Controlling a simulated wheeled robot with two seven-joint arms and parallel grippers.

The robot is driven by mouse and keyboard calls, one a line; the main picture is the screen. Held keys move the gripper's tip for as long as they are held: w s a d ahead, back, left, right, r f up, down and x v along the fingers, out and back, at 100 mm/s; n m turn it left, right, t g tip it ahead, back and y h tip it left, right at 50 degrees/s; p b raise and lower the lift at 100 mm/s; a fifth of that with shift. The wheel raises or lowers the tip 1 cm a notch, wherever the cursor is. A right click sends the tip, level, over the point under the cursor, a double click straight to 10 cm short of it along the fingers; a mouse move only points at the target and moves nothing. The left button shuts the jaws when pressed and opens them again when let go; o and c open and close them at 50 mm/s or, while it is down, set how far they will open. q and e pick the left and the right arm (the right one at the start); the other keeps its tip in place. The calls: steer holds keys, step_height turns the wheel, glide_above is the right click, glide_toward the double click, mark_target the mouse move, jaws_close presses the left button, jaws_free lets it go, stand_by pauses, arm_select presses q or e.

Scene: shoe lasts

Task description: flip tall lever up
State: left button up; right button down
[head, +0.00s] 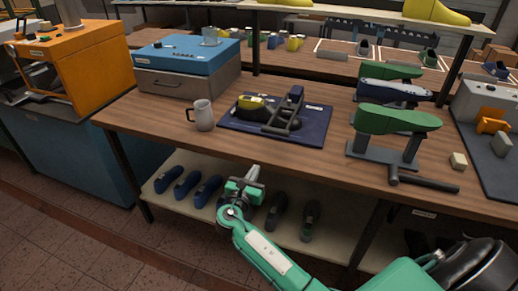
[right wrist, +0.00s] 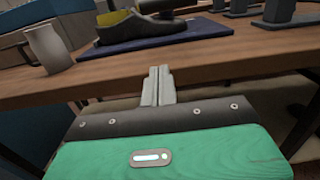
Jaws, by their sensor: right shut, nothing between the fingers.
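My right gripper (head: 253,173) is shut and empty, below and in front of the wooden table's front edge. In the right wrist view its closed fingers (right wrist: 158,85) point at that edge, apart from everything on the table. On a dark blue mat (head: 233,128) stands a dark fixture with an upright dark post (head: 296,97), beside a dark shoe with a yellow part (head: 251,102). I cannot tell whether this post is the tall lever. The mat also shows in the right wrist view (right wrist: 120,45), with the post cut off there. My left gripper is not in view.
A grey mug (head: 203,114) stands left of the mat. Green lasts on stands (head: 397,120) and a dark bar (head: 424,183) are to the right. A blue-topped box (head: 187,55) is behind.

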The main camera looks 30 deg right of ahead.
mark_target(264, 159)
stand_by(0.3)
steer(key=p+x, duration=0.1)
steer(key=x, duration=0.9)
steer(key=shift+s+r, duration=0.1)
steer(key=shift+r, duration=0.05)
steer(key=shift+w+d+r+p, duration=0.15)
steer(key=shift+r+p, duration=0.25)
steer(key=shift+r, duration=0.2)
steer(key=shift+w+d+r+p, duration=0.1)
steer(key=shift+r+p, duration=0.25)
steer(key=shift+r, duration=0.25)
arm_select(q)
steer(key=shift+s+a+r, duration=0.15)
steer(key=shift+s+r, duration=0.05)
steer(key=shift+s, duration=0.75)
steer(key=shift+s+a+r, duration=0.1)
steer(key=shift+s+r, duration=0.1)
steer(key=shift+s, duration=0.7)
arm_select(e)
steer(key=shift+d+r, duration=0.1)
steer(key=shift+r, duration=0.6)
arm_select(q)
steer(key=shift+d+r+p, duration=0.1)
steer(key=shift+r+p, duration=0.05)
steer(key=shift+p, duration=0.2)
arm_select(e)
steer(key=shift+r, duration=0.1)
